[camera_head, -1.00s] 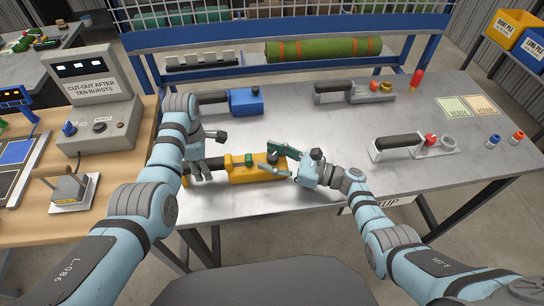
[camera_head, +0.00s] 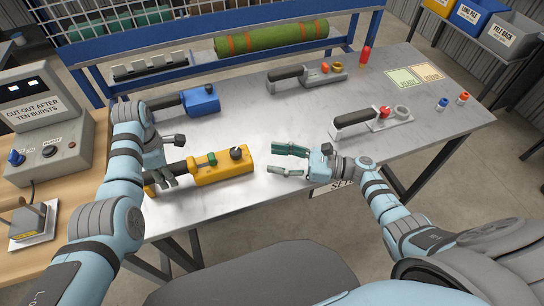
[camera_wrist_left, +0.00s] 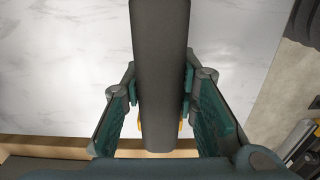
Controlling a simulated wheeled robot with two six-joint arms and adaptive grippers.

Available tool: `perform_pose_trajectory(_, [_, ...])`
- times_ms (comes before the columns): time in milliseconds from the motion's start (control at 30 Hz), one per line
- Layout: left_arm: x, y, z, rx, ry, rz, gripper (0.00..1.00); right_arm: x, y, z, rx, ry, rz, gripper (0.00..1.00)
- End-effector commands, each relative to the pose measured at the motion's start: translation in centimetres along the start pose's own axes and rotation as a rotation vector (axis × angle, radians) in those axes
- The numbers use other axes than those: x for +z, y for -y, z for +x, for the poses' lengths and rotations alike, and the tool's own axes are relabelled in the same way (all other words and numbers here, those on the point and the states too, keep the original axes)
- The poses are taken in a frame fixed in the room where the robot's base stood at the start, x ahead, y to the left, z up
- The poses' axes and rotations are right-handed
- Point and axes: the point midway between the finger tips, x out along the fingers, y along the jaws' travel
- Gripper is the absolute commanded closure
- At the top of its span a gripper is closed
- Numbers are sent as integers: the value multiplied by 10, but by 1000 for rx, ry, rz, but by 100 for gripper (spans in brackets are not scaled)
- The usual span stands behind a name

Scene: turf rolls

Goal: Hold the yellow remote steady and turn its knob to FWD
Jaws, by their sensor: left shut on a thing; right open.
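The yellow remote (camera_head: 226,170) lies on the metal table with a green button (camera_head: 211,158) and a dark knob (camera_head: 236,153) on top. The knob's setting and any markings are too small to read. My left gripper (camera_head: 164,178) is shut on the remote's dark handle at its left end; the left wrist view shows the handle (camera_wrist_left: 160,75) between both fingers. My right gripper (camera_head: 281,160) is open and empty, its fingers pointing left towards the knob, apart from the remote on its right.
A blue remote (camera_head: 200,99) lies behind the yellow one. Two grey tools (camera_head: 312,77) (camera_head: 378,122) with dark handles lie to the right. A green turf roll (camera_head: 270,38) is on the rack behind. A cut-out box (camera_head: 45,125) stands at left. The middle of the table is clear.

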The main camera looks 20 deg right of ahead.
Motion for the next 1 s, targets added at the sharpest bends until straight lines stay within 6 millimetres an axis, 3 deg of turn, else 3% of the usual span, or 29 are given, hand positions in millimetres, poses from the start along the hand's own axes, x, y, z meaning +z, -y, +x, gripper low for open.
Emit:
perform_pose_trajectory(133, [-1, 0, 1, -2, -1, -1, 100, 0, 0, 0, 0, 0, 0, 53])
perform_pose_trajectory(167, [-1, 0, 1, -2, -1, -1, 68, 0, 0, 0, 0, 0, 0, 53])
perform_pose_trajectory(300, [-1, 0, 1, -1, -1, -1, 50, 0, 0, 0, 0, 0, 0, 53])
perform_pose_trajectory(633, [0, -1, -6, 1, 0, -1, 50, 0, 0, 0, 0, 0, 0, 53])
perform_pose_trajectory(900, [-1, -1, -60, 2, 0, -1, 50, 0, 0, 1, 0, 0, 0, 53])
perform_pose_trajectory(1000, [-1, -1, -72, -1, 0, -1, 50, 0, 0, 0, 0, 0, 0, 53])
